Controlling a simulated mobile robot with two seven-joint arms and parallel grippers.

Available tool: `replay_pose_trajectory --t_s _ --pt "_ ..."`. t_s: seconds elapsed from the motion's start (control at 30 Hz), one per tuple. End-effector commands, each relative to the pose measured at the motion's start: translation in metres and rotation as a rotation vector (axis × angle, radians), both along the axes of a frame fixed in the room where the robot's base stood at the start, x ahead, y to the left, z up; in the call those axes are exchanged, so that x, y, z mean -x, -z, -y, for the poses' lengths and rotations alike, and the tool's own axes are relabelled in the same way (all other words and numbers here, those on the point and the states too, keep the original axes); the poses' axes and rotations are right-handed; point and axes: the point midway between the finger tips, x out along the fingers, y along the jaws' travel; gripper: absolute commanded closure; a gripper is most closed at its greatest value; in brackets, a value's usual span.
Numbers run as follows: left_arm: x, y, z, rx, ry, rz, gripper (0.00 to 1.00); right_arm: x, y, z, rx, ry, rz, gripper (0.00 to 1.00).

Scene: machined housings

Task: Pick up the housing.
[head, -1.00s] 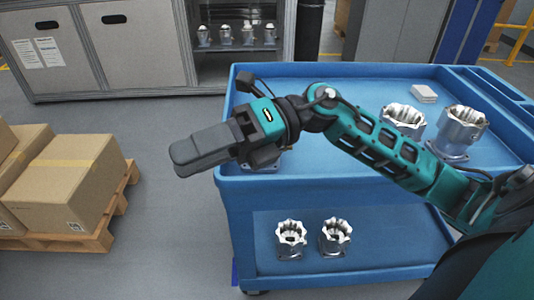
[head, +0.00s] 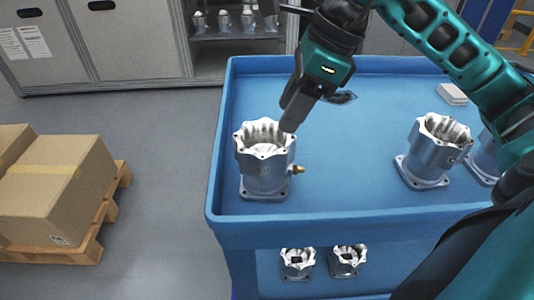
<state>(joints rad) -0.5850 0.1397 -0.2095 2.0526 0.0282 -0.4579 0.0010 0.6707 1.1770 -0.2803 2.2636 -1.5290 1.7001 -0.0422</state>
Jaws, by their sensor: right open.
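A silver machined housing (head: 264,178) with a scalloped open top, a square base flange and a small brass fitting on its right side stands upright at the left of the blue cart's top. My right gripper (head: 318,112) is open and empty. One long dark finger reaches down close to the housing's upper right rim; I cannot tell whether it touches. The other finger is partly hidden behind it. A second housing (head: 428,160) stands upright at the right of the cart top, and a third (head: 485,158) is partly hidden by my arm. My left gripper is out of view.
The blue cart (head: 222,150) has a raised rim, and its middle is clear. Its lower shelf holds two housings (head: 298,264). A white block (head: 452,94) lies at the back right. Boxes on a pallet (head: 115,205) stand left; a cabinet with several housings (head: 222,20) stands behind.

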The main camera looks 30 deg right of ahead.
Motion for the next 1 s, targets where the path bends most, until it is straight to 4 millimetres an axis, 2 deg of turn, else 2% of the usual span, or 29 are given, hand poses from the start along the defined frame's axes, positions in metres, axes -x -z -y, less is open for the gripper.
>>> replay_pose_trajectory --t_s 0.3,0.57,0.8,1.0 --pt "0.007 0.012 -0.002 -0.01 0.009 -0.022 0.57 -0.011 0.054 -0.018 -0.003 -0.002 -0.004 0.5" --pt "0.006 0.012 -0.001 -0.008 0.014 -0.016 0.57 -0.015 0.074 -0.024 -0.003 -0.002 -0.004 0.5" --pt "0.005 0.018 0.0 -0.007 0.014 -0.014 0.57 -0.018 0.108 -0.033 -0.005 -0.003 -0.005 0.5" --pt "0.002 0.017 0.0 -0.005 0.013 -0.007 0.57 -0.021 0.118 -0.036 -0.002 -0.001 -0.001 0.5"
